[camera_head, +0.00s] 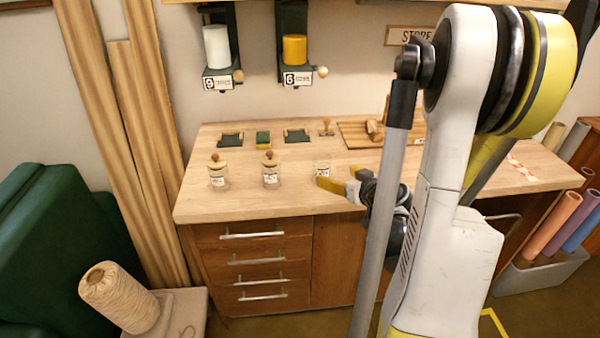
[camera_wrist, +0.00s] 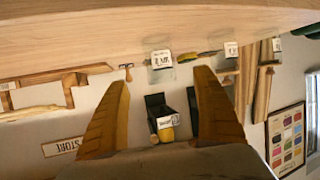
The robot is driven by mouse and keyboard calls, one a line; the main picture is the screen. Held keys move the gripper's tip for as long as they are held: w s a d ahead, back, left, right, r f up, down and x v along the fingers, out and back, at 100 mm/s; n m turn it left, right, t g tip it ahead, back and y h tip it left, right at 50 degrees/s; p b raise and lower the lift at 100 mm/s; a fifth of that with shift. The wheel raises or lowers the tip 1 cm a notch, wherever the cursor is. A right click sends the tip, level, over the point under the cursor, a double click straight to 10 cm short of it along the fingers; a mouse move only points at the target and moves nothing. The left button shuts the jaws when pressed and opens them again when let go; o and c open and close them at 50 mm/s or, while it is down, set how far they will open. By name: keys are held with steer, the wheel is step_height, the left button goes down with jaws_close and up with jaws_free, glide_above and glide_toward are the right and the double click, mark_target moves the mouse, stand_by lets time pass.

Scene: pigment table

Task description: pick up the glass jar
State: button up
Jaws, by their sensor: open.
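Three small clear glass jars with white labels stand in a row on the wooden table. The left jar (camera_head: 218,174) and the middle jar (camera_head: 270,173) have wooden lids with round knobs. The right jar (camera_head: 322,169) shows no lid and is nearest my gripper (camera_head: 340,180), which is open and just to its right and front. In the upside-down wrist view, one labelled jar (camera_wrist: 162,62) appears between and beyond my open fingertips (camera_wrist: 162,80), apart from both. Two more labels (camera_wrist: 231,50) (camera_wrist: 277,45) show to its right.
A wooden stamp (camera_head: 326,127) and a wooden board (camera_head: 360,134) are at the back right. Wall dispensers (camera_head: 217,50) (camera_head: 294,50) hang above. The table front (camera_head: 250,203) is clear.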

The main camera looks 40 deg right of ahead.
mark_target(327, 170)
steer(key=b+x, duration=0.1)
steer(key=x, duration=0.5)
steer(key=shift+s+d, duration=0.1)
steer(key=shift+d, duration=0.05)
steer(key=b+x, duration=0.2)
steer(key=x, duration=0.3)
steer(key=shift+f, duration=0.15)
steer(key=shift+c, duration=0.3)
steer(key=c, duration=1.4)
